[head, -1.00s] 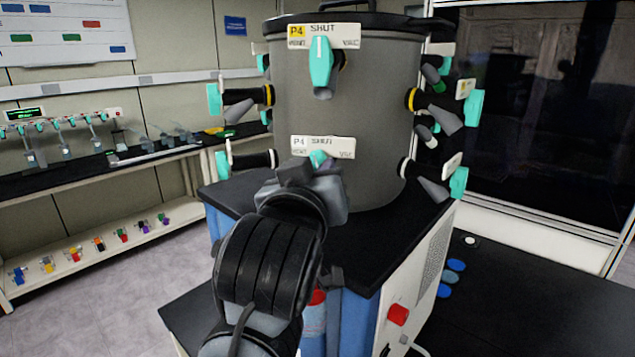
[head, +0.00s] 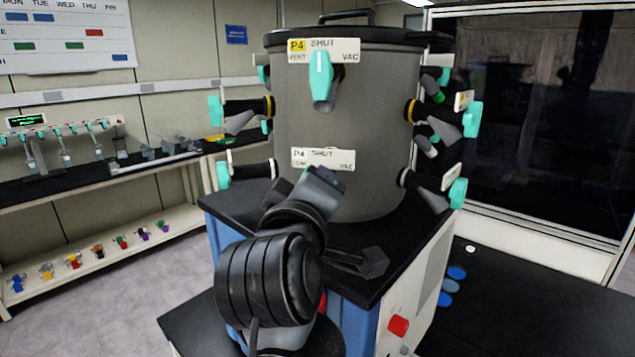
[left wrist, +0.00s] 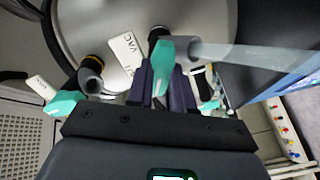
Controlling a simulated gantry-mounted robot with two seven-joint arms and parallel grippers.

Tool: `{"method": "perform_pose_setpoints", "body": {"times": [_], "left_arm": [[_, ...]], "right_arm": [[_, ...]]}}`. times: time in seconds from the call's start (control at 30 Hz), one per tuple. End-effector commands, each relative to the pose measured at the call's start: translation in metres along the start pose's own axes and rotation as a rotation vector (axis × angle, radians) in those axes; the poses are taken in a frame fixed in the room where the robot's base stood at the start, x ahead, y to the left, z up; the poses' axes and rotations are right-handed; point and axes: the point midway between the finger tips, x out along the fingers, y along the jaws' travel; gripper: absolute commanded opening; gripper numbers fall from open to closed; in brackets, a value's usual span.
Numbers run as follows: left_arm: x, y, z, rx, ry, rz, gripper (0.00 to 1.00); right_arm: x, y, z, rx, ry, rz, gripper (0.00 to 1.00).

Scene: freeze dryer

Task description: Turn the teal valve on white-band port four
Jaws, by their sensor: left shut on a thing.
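The grey drum has a lower front port with a white-band P4 plate (head: 323,158) that reads SHUT, with VENT and VAC marks. My left gripper (head: 323,177) is just below this plate and hides the port's valve in the head view. In the left wrist view, the teal valve (left wrist: 163,66) stands between the two dark fingers of my left gripper (left wrist: 165,82), which are shut on it. Part of the plate (left wrist: 127,54) shows beside it, with VAC readable. My right gripper is in neither view.
Above is the yellow-band P4 plate (head: 323,50) with its own teal valve (head: 322,80). More teal-handled ports stick out at both sides of the drum (head: 345,110). The black bench top (head: 400,235) below is mostly clear.

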Motion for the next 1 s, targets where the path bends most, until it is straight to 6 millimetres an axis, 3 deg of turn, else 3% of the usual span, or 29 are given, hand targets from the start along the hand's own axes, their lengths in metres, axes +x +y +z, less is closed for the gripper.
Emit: {"method": "perform_pose_setpoints", "body": {"times": [0.6, 0.63, 0.77, 1.0], "left_arm": [[-0.0005, 0.0008, -0.0018, -0.046, 0.004, 0.003, 0.00], [-0.0005, 0.0007, -0.0018, -0.046, 0.004, 0.003, 0.24], [-0.0004, 0.0006, -0.0013, -0.045, 0.003, 0.003, 0.44], [-0.0002, 0.0002, -0.0006, -0.042, 0.001, 0.001, 0.47]], "right_arm": [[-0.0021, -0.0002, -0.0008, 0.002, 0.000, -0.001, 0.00], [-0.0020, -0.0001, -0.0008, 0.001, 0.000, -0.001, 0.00], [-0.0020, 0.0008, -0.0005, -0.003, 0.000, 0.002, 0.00], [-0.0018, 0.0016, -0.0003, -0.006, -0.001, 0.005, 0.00]]}}
